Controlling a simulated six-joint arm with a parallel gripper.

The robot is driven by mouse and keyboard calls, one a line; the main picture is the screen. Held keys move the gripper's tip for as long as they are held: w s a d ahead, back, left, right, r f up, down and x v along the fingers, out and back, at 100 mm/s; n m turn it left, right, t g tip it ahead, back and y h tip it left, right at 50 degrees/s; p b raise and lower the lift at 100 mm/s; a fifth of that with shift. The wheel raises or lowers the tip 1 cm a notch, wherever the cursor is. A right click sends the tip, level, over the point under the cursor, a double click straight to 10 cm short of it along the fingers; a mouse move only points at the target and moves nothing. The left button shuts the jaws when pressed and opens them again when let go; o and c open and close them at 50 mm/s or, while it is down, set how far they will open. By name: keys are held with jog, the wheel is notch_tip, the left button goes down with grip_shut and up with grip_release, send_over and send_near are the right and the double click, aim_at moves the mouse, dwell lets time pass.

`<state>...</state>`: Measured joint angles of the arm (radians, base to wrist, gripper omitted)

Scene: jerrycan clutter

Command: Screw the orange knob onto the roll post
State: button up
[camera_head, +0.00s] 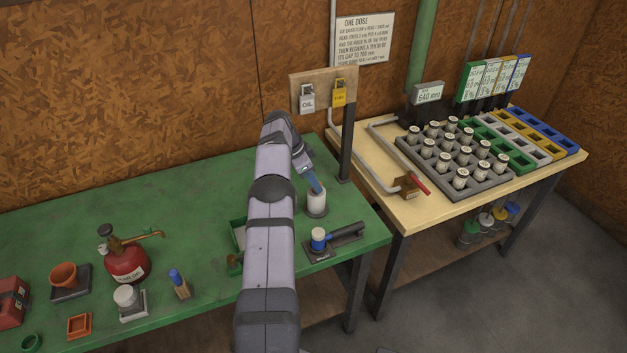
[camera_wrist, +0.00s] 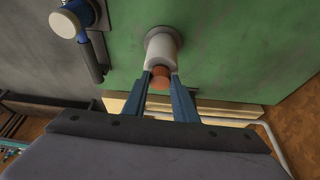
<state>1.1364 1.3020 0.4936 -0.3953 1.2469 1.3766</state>
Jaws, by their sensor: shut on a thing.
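The white roll (camera_head: 317,203) stands upright on a round grey base near the right end of the green bench. It also shows in the wrist view (camera_wrist: 163,48), with the base behind it. My gripper (camera_wrist: 161,78) has its two blue fingers on either side of the orange knob (camera_wrist: 159,82) and is shut on it. The knob is at the free end of the roll; I cannot tell whether it touches the post, which is hidden. In the head view my gripper (camera_head: 316,188) is at the top of the roll and the knob is hidden.
A blue-and-white device (camera_head: 319,240) with a black handle lies in front of the roll. A dark post with a tag board (camera_head: 324,90) stands behind it. A red oil can (camera_head: 125,260) is at left. The cream table (camera_head: 430,213) at right holds a grey rack of white jars.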

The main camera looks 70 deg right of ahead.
jog(key=o, duration=0.7)
jog(key=shift+c, duration=0.2)
jog(key=shift+r+p, duration=0.9)
jog(key=shift+r, duration=0.6)
jog(key=shift+o, duration=0.5)
jog(key=o, duration=0.4)
